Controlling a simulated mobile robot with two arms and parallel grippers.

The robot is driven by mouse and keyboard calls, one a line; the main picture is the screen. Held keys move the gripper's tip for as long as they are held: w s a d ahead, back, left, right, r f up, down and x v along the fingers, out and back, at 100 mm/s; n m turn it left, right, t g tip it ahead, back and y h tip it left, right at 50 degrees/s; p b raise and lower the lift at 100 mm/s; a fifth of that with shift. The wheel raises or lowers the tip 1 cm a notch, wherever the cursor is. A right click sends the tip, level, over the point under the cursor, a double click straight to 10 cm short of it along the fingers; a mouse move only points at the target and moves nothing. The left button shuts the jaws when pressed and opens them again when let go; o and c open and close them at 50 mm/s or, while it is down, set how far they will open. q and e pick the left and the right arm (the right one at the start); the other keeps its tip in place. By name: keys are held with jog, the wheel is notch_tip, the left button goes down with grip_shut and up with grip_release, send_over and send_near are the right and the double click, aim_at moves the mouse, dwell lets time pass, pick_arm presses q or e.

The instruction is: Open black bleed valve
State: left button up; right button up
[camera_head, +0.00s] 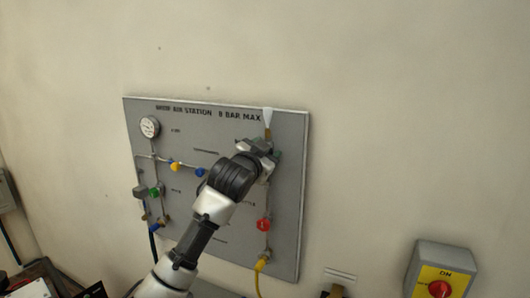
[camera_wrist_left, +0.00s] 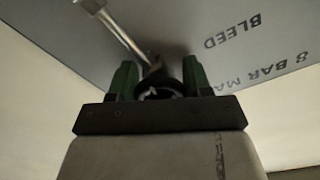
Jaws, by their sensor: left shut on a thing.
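My left gripper (camera_head: 268,148) is at the upper right of the grey panel, on the pipe line below a white cone-shaped outlet (camera_head: 268,117). In the left wrist view, the two green-padded fingers of this gripper (camera_wrist_left: 158,80) stand on either side of the black bleed valve (camera_wrist_left: 158,86), shut on it. The word BLEED is printed on the panel beside it. In the head view my wrist hides the black valve. How far the valve is turned cannot be told. My right gripper is not in view.
The grey panel (camera_head: 225,135) on the wall carries a round gauge (camera_head: 150,127), a yellow knob (camera_head: 174,167), a blue knob (camera_head: 199,172), a green knob (camera_head: 155,191) and a red knob (camera_head: 263,225). A yellow hose (camera_head: 259,268) hangs below. A switch box (camera_head: 440,268) is at lower right.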

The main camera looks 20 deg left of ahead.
pick_arm(q)
jog(key=shift+n, duration=1.2)
jog(key=shift+d, duration=0.1)
jog(key=o, duration=0.9)
jog(key=shift+s+f+b, duration=0.15)
jog(key=shift+s+b, duration=0.2)
jog(key=shift+s, duration=0.15)
jog(key=s+b, duration=0.1)
jog(key=s, duration=0.2)
jog(key=s+a+b, duration=0.1)
jog(key=s, duration=0.2)
jog(key=s+b, duration=0.2)
jog(key=s, duration=0.1)
jog(key=shift+s+a, duration=0.2)
jog(key=shift+s, duration=0.15)
